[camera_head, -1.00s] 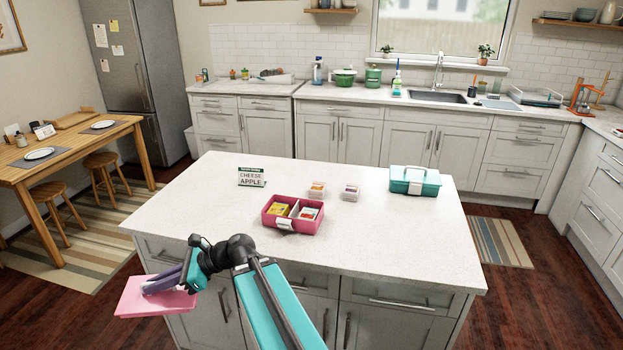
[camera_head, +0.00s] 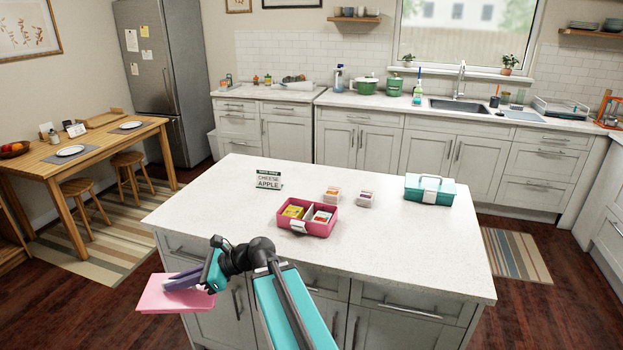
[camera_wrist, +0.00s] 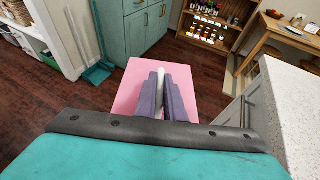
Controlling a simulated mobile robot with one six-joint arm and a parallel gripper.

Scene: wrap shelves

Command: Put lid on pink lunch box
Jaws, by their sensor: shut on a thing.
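The pink lunch box (camera_head: 320,229) stands open on the white island counter (camera_head: 400,255). A divider splits it, with a yellow packet (camera_head: 293,211) in the left compartment and a white and red packet (camera_head: 322,216) in the right. My gripper (camera_head: 183,281) is shut on the flat pink lid (camera_head: 150,299). It holds the lid out in the air, left of the island's front cabinets and apart from the box. In the wrist view the lid (camera_wrist: 135,98) lies beyond the purple fingers (camera_wrist: 161,100), which grip a pale ridge or handle on it.
Two small containers (camera_head: 332,194) (camera_head: 365,199) stand behind the box. A sign reading CHEESE APPLE (camera_head: 269,180) stands behind it to the left. A closed teal lunch box (camera_head: 430,190) is at the right. The counter's front and left are clear.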

